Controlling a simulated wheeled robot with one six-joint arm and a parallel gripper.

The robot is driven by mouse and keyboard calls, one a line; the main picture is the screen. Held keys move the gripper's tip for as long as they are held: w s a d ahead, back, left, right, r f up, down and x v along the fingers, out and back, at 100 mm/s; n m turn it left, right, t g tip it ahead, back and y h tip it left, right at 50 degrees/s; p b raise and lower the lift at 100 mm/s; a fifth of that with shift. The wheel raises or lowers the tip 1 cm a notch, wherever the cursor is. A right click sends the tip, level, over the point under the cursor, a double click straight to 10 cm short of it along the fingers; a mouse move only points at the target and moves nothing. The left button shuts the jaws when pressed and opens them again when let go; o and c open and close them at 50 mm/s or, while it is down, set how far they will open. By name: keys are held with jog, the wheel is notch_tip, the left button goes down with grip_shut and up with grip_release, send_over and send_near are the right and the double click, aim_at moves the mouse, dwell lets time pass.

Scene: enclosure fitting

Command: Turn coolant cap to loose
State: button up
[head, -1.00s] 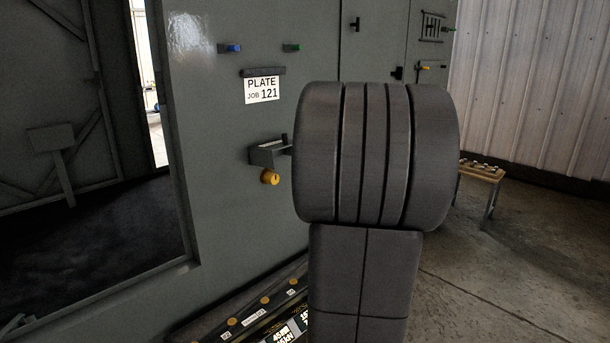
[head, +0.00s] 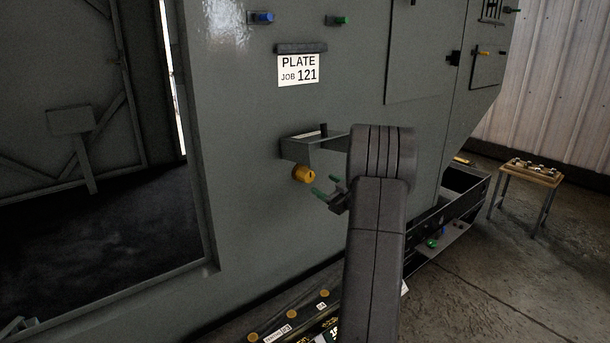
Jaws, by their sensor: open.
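The coolant cap appears to be the yellow round cap (head: 304,174) on the grey machine wall, just below a small grey bracket shelf (head: 312,148). My gripper (head: 325,190) has green fingertips and is open. It is just to the right of the yellow cap and a little lower, apart from it in the picture, with nothing between the fingers. My dark arm hides the wall behind it and part of the gripper's body.
A sign reading PLATE JOB 121 (head: 298,70) hangs above the shelf. Blue (head: 262,17) and green (head: 338,20) knobs sit higher up. A dark opening (head: 110,240) is at left. A small table (head: 530,172) stands at right on open floor.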

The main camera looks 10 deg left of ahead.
aim_at(310, 177)
jog(key=x, duration=1.1)
jog(key=shift+d, duration=0.1)
jog(key=c, duration=1)
